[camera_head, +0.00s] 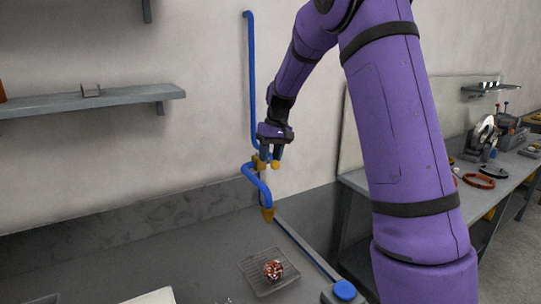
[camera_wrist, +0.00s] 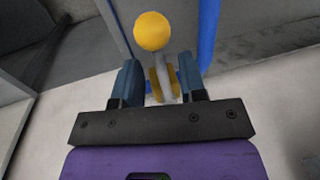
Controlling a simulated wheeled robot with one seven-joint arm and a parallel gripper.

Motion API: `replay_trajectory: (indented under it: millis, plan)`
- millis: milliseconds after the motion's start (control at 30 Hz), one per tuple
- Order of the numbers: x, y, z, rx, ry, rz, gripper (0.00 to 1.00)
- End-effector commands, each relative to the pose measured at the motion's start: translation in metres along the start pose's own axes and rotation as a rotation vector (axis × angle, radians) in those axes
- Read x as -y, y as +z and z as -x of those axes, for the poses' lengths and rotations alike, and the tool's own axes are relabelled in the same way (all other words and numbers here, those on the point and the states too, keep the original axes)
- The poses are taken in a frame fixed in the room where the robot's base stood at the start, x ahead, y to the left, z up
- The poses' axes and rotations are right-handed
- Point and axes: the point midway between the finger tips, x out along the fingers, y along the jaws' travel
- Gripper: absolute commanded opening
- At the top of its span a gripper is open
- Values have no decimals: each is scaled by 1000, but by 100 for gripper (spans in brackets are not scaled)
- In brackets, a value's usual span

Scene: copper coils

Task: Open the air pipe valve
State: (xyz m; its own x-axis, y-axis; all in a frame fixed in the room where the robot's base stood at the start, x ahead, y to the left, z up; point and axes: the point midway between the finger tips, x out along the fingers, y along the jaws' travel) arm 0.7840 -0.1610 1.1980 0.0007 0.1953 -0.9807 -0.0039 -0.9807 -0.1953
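The blue air pipe (camera_head: 251,85) runs down the wall, bends forward above the counter and ends in a brass nozzle (camera_head: 268,213). The valve has a brass body (camera_head: 258,163) on the pipe and a lever with a round yellow knob (camera_head: 276,164). In the wrist view the yellow knob (camera_wrist: 151,31) is beyond the fingertips, and the grey lever (camera_wrist: 187,72) runs between the fingers toward the brass valve body (camera_wrist: 160,84). My gripper (camera_wrist: 163,75) is open around the lever, with a gap visible on the left side. Contact on the right side is unclear.
A wire tray (camera_head: 250,262) holding a copper coil (camera_head: 273,269) sits on the counter below the nozzle. A blue button (camera_head: 344,290) is at the front edge. A wall shelf (camera_head: 60,104) is at left, and a workbench (camera_head: 490,200) with tools is at right.

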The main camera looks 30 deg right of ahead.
Motion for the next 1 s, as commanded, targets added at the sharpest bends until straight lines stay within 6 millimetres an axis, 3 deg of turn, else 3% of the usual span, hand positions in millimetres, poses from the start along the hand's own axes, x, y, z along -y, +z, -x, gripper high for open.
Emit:
replay_trajectory:
  millis: [267,433,1000]
  plan:
    - [0,0,-1,0,0,0,38]
    - [0,0,-1,0,0,0,0]
    - [-8,-1,1,21,1,103,0]
